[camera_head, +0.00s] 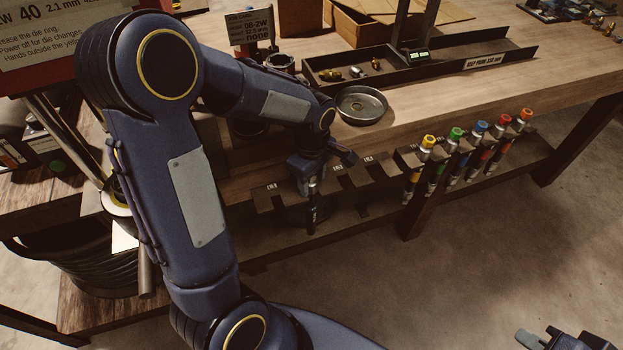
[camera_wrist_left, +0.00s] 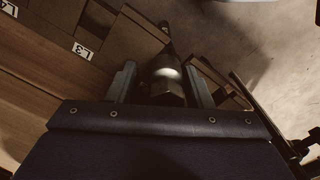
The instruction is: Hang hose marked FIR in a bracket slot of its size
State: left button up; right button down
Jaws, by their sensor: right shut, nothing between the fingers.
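My left gripper (camera_head: 311,182) is low at the front of the bench, by the bracket (camera_head: 268,197). In the left wrist view its two fingers (camera_wrist_left: 160,82) stand either side of a metal hose fitting (camera_wrist_left: 167,70), with a gap showing on the left side. A dark hose (camera_head: 312,212) hangs upright below that gripper, at the bracket's slots; I cannot tell how deep it sits. No FIR mark is readable. Slot label L3 (camera_wrist_left: 82,51) shows in the left wrist view. My right gripper (camera_head: 560,341) is at the bottom right, partly cut off, shut and empty.
Several hoses with coloured caps (camera_head: 456,134) hang in the rack to the right. A round metal dish (camera_head: 361,105) and a long dark tray (camera_head: 440,66) lie on the bench top. Open floor lies in front.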

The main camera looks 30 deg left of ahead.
pick_arm(q)
jog(key=shift+s+f, duration=0.15)
jog(key=shift+s, duration=0.2)
jog(key=r, duration=0.8)
jog(key=shift+w, duration=0.25)
jog(key=shift+s+r, duration=0.15)
jog(key=shift+r, duration=0.1)
jog(key=s+d+r+m+t+h, duration=0.1)
jog(key=s+d+m+t+h, duration=0.1)
jog(key=s+m, duration=0.5)
jog(key=s+d+r+m+t+h, duration=0.1)
jog(key=s+d+r+m+t, duration=0.1)
jog(key=s+m, duration=0.5)
jog(key=s+t, duration=0.1)
jog(key=s, duration=0.2)
jog(key=shift+r+m+h, duration=0.2)
jog(key=shift+m+h, duration=0.1)
jog(key=shift+h, duration=0.1)
